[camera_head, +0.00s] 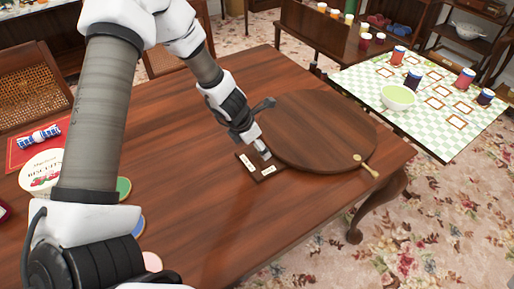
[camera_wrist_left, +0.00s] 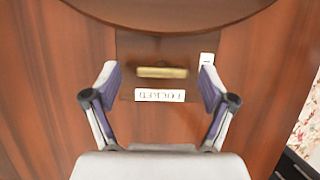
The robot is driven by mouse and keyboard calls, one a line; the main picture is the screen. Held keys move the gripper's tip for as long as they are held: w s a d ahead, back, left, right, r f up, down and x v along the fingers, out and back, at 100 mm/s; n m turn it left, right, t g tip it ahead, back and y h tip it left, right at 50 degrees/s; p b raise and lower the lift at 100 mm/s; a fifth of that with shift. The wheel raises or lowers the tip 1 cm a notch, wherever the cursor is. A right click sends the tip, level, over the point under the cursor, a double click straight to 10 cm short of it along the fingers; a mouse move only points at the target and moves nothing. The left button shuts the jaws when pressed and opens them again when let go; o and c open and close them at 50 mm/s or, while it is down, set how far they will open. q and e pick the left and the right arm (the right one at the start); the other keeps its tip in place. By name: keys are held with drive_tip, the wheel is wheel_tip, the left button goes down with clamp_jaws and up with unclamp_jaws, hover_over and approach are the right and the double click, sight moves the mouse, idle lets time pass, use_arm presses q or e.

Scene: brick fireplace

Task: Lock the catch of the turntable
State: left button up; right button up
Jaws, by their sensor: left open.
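In the left wrist view the bar lies crosswise, parallel to a white label (camera_wrist_left: 160,95) reading LOCKED upside down. A second small label (camera_wrist_left: 207,57) is partly behind a finger. My left gripper (camera_head: 262,152) is over the plate, open, its fingers (camera_wrist_left: 158,76) beyond the bar's two ends with gaps. My right gripper is out of view.
The wooden table (camera_head: 205,220) is clear in front of the plate. A biscuit tin (camera_head: 42,170) and a blue-striped roll (camera_head: 39,137) are at the left. A checked table (camera_head: 430,95) with a green bowl (camera_head: 398,97) and several jars stands at the right.

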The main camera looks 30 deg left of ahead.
use_arm(q)
drive_tip(key=shift+s+d+r, duration=0.1)
drive_tip(key=shift+s+r, duration=0.05)
drive_tip(key=shift+r, duration=0.05)
drive_tip(key=c, duration=1.2)
drive_tip(key=shift+o, duration=0.2)
